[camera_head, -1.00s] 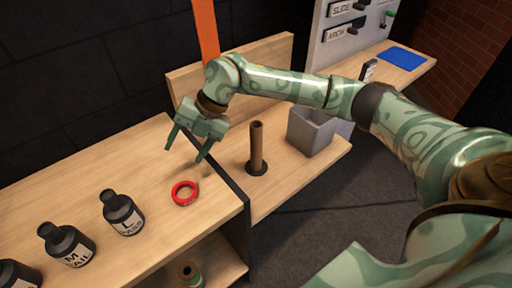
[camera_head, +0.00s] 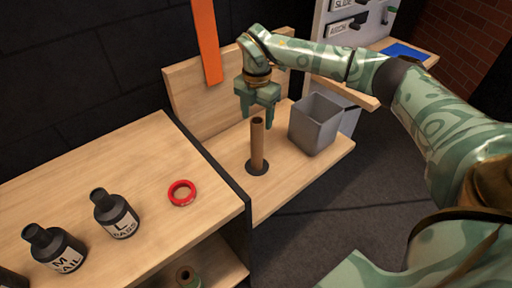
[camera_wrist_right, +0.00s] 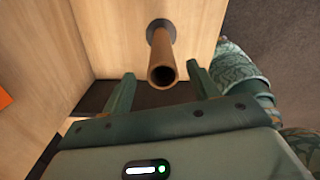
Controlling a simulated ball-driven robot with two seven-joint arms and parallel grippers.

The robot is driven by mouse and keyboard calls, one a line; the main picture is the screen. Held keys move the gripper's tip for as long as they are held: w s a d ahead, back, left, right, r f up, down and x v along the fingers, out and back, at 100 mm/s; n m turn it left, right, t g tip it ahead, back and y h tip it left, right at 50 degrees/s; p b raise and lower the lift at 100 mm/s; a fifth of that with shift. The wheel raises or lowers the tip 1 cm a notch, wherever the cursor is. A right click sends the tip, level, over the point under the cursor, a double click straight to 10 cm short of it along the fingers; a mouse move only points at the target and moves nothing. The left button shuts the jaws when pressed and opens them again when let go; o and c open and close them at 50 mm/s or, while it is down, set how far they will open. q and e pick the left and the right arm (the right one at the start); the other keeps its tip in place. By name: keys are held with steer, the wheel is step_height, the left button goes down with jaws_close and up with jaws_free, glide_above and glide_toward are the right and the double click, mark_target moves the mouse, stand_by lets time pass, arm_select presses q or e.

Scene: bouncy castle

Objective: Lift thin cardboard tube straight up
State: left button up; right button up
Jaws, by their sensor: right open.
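The thin cardboard tube (camera_head: 257,145) stands upright in a dark round base on the lower wooden shelf. Nothing is held, and I cannot tell whether a finger touches the tube. My left gripper is in neither view.
A grey bin (camera_head: 316,125) stands right of the tube. A red ring (camera_head: 182,193) and dark bottles (camera_head: 116,214) are on the higher wooden counter at left. An orange strip (camera_head: 206,42) stands behind. A wooden back panel (camera_head: 195,92) rises behind the shelf.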

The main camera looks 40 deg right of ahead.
mark_target(257, 129)
step_height(257, 129, down, 6)
steer(key=shift+s+r+b, duration=0.1)
steer(key=shift+r+b, duration=0.15)
steer(key=shift+b, duration=0.85)
steer(key=shift+r, duration=0.15)
steer(key=c, duration=1.3)
step_height(257, 129, up, 18)
steer(key=p, duration=0.6)
